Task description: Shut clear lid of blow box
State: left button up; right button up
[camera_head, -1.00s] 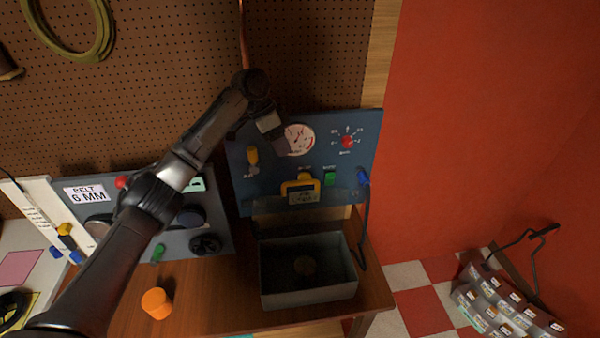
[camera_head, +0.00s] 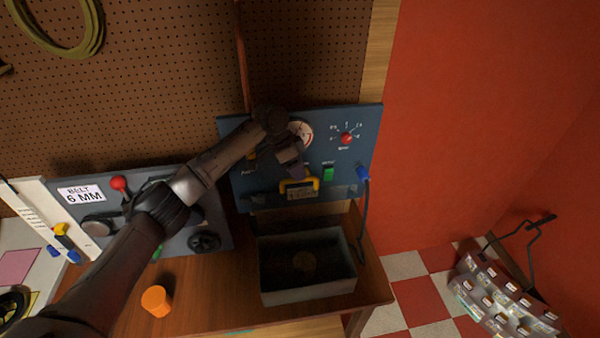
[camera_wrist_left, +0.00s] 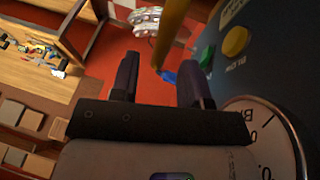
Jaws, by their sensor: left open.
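The blow box (camera_head: 307,296) is a grey, open-topped box on the wooden bench in the head view, with a small round brownish thing inside. Its clear lid (camera_head: 332,194) stands raised behind it as a faint see-through strip in front of the blue panel; its edges are hard to make out. A yellow handle-like bar (camera_head: 299,186) shows at the lid. My left gripper (camera_head: 295,170) is open, just above this bar. In the left wrist view, a yellow bar (camera_wrist_left: 171,32) shows beyond the open fingers (camera_wrist_left: 158,78); contact cannot be told. My right gripper is not in view.
The blue panel (camera_head: 232,136) with a dial, red knob (camera_head: 346,139) and green button (camera_head: 328,173) stands close behind the gripper. A dark cable hangs right of the box. An orange cylinder (camera_head: 156,301) stands on the bench at left. Bench is clear between it and the box.

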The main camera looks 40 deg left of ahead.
pick_arm(q)
jog(key=shift+x, duration=1)
grip_shut()
